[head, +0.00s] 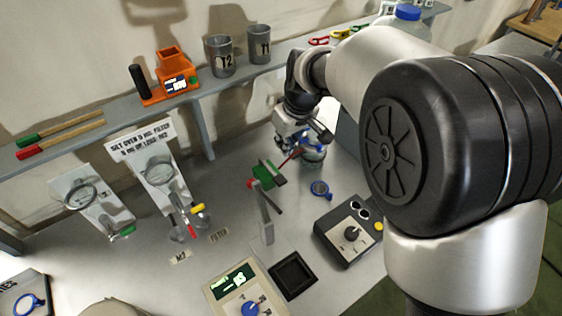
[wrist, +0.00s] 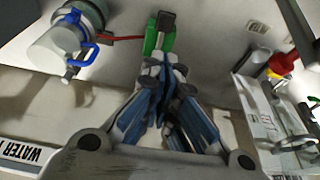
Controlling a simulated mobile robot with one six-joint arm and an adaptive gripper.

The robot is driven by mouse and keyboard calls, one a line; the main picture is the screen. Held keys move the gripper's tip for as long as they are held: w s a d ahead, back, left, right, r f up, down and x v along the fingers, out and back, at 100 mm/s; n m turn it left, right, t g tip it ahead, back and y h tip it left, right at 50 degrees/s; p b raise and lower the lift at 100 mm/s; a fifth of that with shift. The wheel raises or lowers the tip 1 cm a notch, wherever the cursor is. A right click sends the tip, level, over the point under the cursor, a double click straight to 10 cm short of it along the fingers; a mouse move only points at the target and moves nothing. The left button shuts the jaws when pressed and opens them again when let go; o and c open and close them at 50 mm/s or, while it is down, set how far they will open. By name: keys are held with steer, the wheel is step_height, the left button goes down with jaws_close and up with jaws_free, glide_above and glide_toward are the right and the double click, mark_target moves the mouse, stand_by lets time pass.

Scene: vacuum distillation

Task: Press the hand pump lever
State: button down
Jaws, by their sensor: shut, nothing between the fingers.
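My gripper (wrist: 161,68) is shut and empty, its blue-padded fingers together in the wrist view. Its tips point at a green block (wrist: 160,38) with a black end piece, overlapping its near edge in the picture; I cannot tell whether they touch. In the head view, the green block (head: 266,174) sits on a grey upright post (head: 266,222), with a red tip at its left. A thin red rod or tube (wrist: 122,38) runs from it towards a glass jar (wrist: 58,48) with blue fittings. I cannot tell which part is the pump lever.
The jar (head: 314,155) stands close by my gripper. A dark control box (head: 347,234) and a beige control box (head: 240,291) stand in front. Glassware with clamps (head: 185,228) stands left. A shelf (head: 110,118) carries an orange device (head: 172,80) and grey cups.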

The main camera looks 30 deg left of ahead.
mark_target(281, 179)
steer(key=b+x, duration=0.1)
steer(key=x, duration=0.3)
steer(key=b+x, duration=0.1)
steer(key=x, duration=0.3)
steer(key=d+b+x, duration=0.1)
steer(key=x, duration=0.4)
steer(key=shift+s+f+b, duration=0.2)
steer(key=shift+s+b, duration=0.05)
steer(key=shift+b, duration=0.1)
steer(key=shift+f, duration=0.35)
steer(key=f, duration=0.1)
steer(key=f+b, duration=0.1)
steer(key=d+f+b, duration=0.1)
steer(key=shift+s, duration=0.3)
steer(key=shift+r, duration=0.25)
steer(key=shift+r+p, duration=0.65)
